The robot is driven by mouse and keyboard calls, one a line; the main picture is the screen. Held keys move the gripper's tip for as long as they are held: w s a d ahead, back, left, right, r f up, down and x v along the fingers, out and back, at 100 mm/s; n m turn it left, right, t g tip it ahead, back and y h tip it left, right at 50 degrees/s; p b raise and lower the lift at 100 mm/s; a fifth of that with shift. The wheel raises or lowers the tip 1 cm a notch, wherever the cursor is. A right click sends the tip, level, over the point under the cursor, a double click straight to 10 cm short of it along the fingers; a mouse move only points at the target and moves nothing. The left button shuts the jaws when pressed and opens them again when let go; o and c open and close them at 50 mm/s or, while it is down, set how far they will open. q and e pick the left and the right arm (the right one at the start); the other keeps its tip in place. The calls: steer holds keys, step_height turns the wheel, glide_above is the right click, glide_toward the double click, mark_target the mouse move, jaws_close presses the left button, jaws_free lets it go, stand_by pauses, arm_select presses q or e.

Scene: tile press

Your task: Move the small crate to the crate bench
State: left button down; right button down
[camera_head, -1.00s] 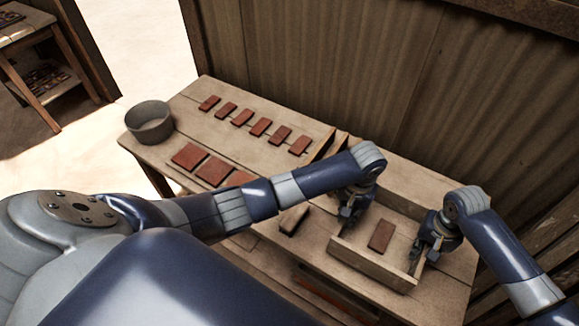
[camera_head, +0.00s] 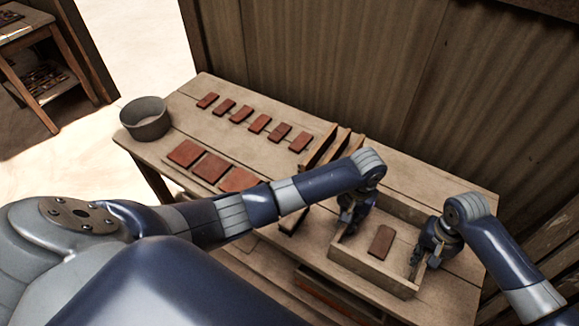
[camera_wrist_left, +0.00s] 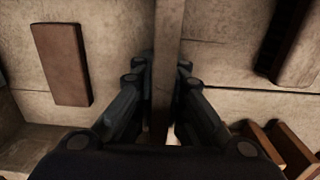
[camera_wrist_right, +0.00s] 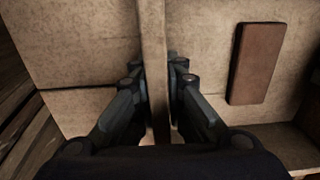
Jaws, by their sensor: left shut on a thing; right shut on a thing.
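The small crate (camera_head: 372,271) is a shallow, open wooden box at the right end of the wooden table. One red-brown tile (camera_head: 381,242) lies inside it, and it shows in the left wrist view (camera_wrist_left: 61,64) and the right wrist view (camera_wrist_right: 256,63). My left gripper (camera_head: 347,226) is shut on the crate's left wall (camera_wrist_left: 166,70). My right gripper (camera_head: 425,256) is shut on the crate's right wall (camera_wrist_right: 153,70). Both have one finger inside and one outside. I cannot tell whether the crate touches the table.
The table (camera_head: 180,110) holds a row of small tiles (camera_head: 260,123), larger tiles (camera_head: 208,167) and a grey bucket (camera_head: 146,118). Upright wooden pieces (camera_head: 322,146) stand left of the crate. A corrugated wall (camera_head: 350,70) rises behind. Another bench (camera_head: 25,32) stands far left.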

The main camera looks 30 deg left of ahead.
arm_select(q)
steer(key=c, duration=1.6)
jaws_free()
steer(key=shift+c, duration=0.2)
arm_select(e)
steer(key=c, duration=1.6)
jaws_free()
steer(key=shift+c, duration=0.2)
arm_select(q)
step_height(320, 180, up, 12)
steer(key=shift+f, duration=0.1)
arm_select(e)
steer(key=shift+r, duration=0.1)
step_height(320, 180, up, 12)
steer(key=shift+f, duration=0.1)
